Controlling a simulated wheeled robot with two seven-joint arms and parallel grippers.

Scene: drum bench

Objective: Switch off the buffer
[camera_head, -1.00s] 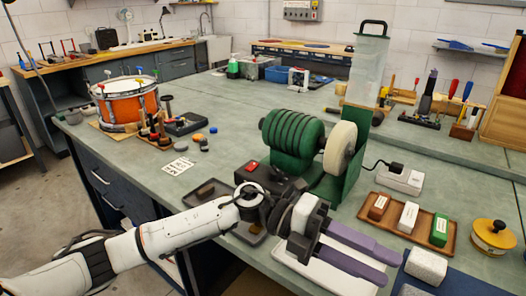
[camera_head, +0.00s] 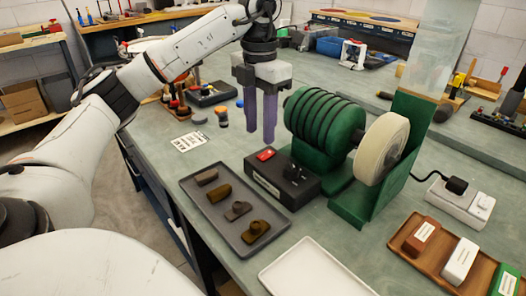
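The buffer (camera_head: 322,122) is a green ribbed motor with a pale round wheel (camera_head: 382,147) on its right side, on a green stand. A black control box (camera_head: 275,187) sits in front of it, with a red rocker switch (camera_head: 266,155) at its back left and a dark knob (camera_head: 292,172) on top. My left gripper (camera_head: 260,143) hangs fingers down behind the switch in the picture, left of the motor. Its two purple fingers are apart with a narrow empty gap, touching nothing that I can see. My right gripper is out of view.
A grey tray (camera_head: 208,222) with several brown parts lies left of the box. A white tray (camera_head: 318,272) lies in front. A wooden tray (camera_head: 402,249) with labelled bars and a power strip (camera_head: 458,203) are at right. A clear guard (camera_head: 436,55) rises behind the wheel.

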